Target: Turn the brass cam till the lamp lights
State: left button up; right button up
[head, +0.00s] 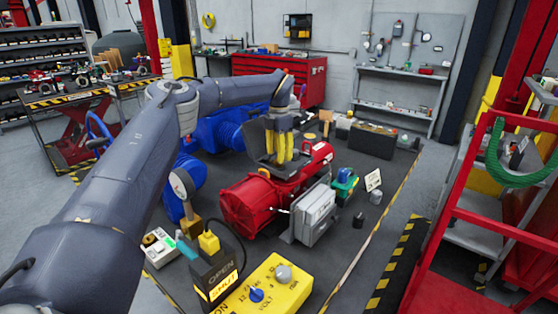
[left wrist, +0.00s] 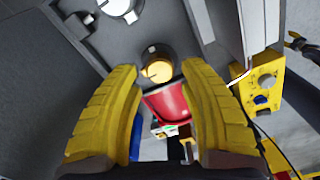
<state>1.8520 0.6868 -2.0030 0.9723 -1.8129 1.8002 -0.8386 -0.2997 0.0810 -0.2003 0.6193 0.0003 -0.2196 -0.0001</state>
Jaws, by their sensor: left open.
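The brass cam (left wrist: 158,69) is a round, gold-coloured piece in a dark round mount inside a grey housing in the left wrist view. My left gripper (head: 282,150) has yellow fingers pointing down over the grey housing on top of the red actuator (head: 262,195). In the left wrist view, the left gripper (left wrist: 160,72) is open, with one finger either side of the cam; I cannot tell whether they touch it. In the head view the cam is hidden. The indicator box (head: 215,277) reads OPEN and SHUT, with SHUT glowing yellow. My right gripper is not in view.
A yellow meter box (head: 268,288) marked VOLT stands at the front. A grey box with an opened-looking cover (head: 314,216) stands right of the actuator. Blue pipework (head: 207,130) lies behind my left arm. A red-railed cart (head: 480,225) borders the right side.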

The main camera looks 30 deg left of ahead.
pick_arm(q)
notch_tip(320, 180, up, 9)
jog(key=shift+r, duration=0.2)
dwell(0.3)
jog(key=shift+f, duration=0.1)
